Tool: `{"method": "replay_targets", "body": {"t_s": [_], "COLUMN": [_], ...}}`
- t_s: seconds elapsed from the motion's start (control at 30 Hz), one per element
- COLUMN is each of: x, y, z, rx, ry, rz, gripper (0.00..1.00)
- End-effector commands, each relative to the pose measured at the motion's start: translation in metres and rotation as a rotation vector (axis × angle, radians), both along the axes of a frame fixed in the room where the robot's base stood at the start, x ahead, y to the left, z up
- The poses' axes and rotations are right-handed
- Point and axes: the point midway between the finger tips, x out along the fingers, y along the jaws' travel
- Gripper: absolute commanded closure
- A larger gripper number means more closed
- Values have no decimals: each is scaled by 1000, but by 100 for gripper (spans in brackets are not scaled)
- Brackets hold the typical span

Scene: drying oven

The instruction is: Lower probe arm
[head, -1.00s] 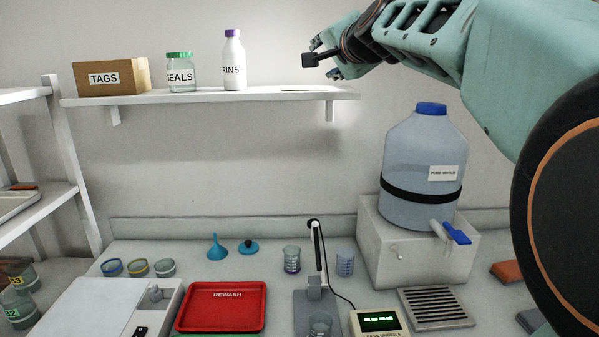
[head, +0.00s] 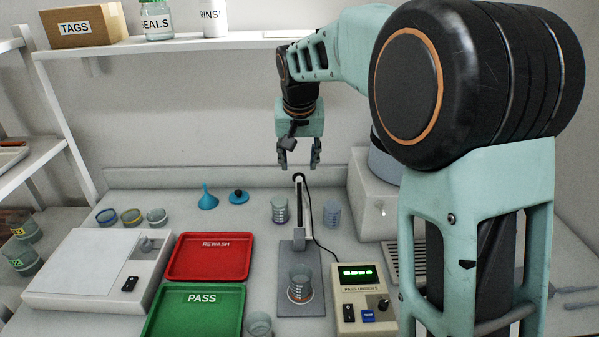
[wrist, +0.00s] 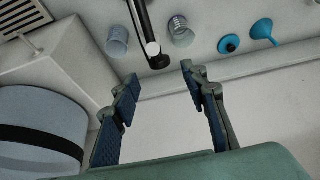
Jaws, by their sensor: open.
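The probe arm (head: 299,205) stands upright on its stand behind a glass beaker (head: 300,285) on the grey base plate (head: 313,304). A cable runs from it to the meter (head: 363,300), whose green display is lit. My gripper (head: 299,165) points down, open and empty, just above the top of the probe arm.
A red REWASH tray (head: 208,257) and a green PASS tray (head: 195,312) lie left of the stand. Two beakers (head: 279,209) (head: 332,214) stand either side of the probe arm. A shelf (head: 180,47) and a water jug (head: 383,165) are nearby.

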Motion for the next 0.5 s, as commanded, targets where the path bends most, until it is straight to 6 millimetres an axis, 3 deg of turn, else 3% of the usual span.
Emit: {"method": "replay_targets", "body": {"t_s": [0.2, 0.5], "x": [14, 24], "y": [-1, 0], "z": [-37, -56], "rx": [-1, 0], "ry": [3, -2], "rz": [-1, -1], "gripper": [59, 59]}}
